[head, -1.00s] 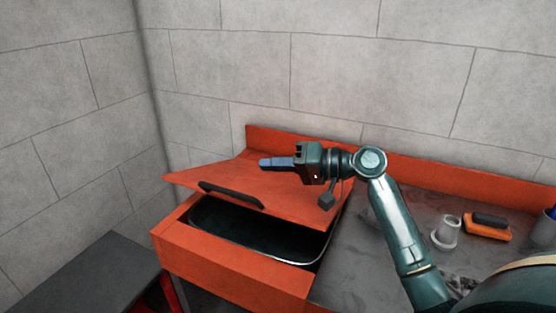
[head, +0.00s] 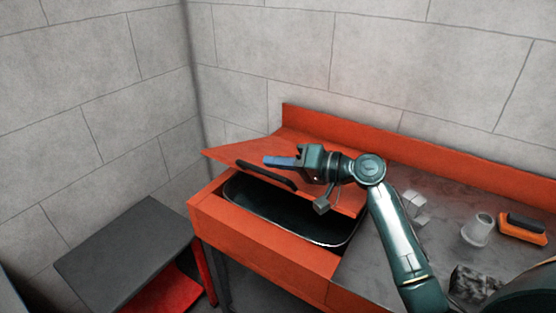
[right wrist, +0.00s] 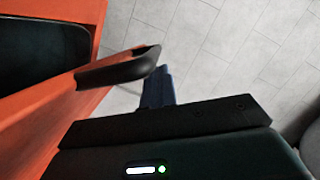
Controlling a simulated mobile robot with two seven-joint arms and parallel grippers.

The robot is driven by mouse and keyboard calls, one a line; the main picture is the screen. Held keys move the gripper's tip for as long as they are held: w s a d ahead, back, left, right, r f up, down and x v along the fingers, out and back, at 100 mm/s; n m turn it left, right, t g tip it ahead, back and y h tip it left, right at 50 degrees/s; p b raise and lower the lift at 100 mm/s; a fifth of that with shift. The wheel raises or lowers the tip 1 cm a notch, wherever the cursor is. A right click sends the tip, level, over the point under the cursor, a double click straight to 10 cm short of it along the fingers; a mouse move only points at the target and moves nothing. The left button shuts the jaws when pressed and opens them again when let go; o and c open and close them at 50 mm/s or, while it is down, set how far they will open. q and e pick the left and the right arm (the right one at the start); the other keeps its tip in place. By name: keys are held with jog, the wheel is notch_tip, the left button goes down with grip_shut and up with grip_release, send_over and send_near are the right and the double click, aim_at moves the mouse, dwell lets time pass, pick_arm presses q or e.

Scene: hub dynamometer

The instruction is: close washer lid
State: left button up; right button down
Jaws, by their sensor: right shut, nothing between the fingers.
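The washer lid (head: 240,151) is an orange panel, tilted partly open over the orange washer (head: 262,240), with the dark basin (head: 290,220) showing below it. A black handle (head: 266,175) runs along the lid's front part; it also shows in the right wrist view (right wrist: 120,68). My right gripper (head: 268,161) is shut and empty, with its blue fingers over the top of the lid, just behind the handle. In the right wrist view the blue fingers (right wrist: 157,88) are close to the handle's end; I cannot tell whether they touch the lid. My left gripper is not in view.
A grey worktop to the right holds a clear cup (head: 478,230), an orange and black tool (head: 523,228) and a pale block (head: 413,204). A dark bench (head: 125,255) stands at the left. Block walls close off the back and left.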

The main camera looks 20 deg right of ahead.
pick_arm(q)
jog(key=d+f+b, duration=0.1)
jog(key=b, duration=0.2)
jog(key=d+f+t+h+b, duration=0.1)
jog(key=b, duration=0.3)
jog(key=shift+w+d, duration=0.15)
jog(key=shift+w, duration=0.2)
pick_arm(e)
jog(key=s+a+f+n, duration=0.2)
jog(key=a+f, duration=0.1)
jog(key=f, duration=0.6)
jog(key=shift+s+f+n+h, duration=0.2)
jog(key=shift+f+n+h, duration=0.1)
jog(key=shift+f+h, duration=0.1)
jog(key=shift+r, duration=0.15)
